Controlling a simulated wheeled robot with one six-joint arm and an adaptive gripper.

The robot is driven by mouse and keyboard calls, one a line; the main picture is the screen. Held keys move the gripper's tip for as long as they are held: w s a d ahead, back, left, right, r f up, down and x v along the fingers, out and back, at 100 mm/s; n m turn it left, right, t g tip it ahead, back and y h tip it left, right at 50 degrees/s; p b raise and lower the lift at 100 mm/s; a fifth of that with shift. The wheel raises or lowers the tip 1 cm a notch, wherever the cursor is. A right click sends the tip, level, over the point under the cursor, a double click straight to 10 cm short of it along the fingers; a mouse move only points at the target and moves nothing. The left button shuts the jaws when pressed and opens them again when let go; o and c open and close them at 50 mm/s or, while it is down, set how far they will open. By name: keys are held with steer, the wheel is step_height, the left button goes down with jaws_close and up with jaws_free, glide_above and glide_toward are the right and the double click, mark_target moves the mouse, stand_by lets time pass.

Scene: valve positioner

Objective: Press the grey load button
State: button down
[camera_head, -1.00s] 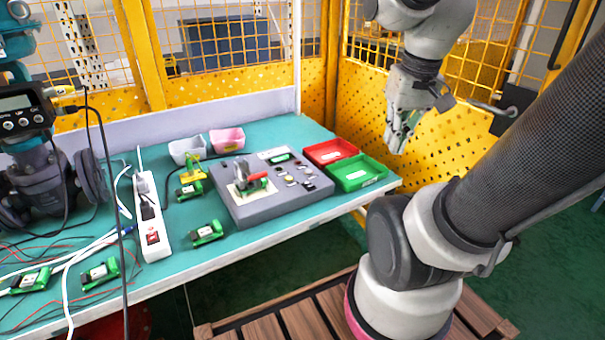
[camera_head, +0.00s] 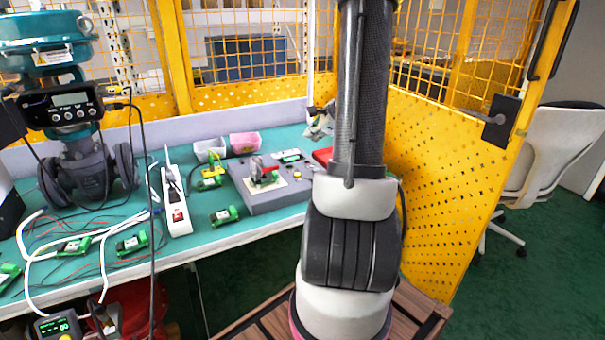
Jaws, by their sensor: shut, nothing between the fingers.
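The grey test box (camera_head: 272,203) sits on the teal bench, with a clamp and red lever (camera_head: 265,176) on its left part. Small buttons and a green display (camera_head: 290,156) are on its right part. The buttons are too small to tell which is the grey load button, and my arm hides the box's right end. My gripper (camera_head: 316,131) shows at the left edge of my arm, appearing above the back right of the box. It is shut and empty. Much of it is hidden behind my arm, and I cannot tell its height above the box.
A red tray (camera_head: 322,156) shows partly beside my arm. A power strip (camera_head: 176,205), green modules (camera_head: 223,216) and cables lie left. The valve (camera_head: 82,165) stands far left. Yellow fencing (camera_head: 450,180) borders the right.

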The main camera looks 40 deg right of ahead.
steer(key=shift+d, duration=0.1)
steer(key=shift+f, duration=0.1)
steer(key=shift+f, duration=4.35)
steer(key=shift+f, duration=0.2)
steer(key=shift+f, duration=0.2)
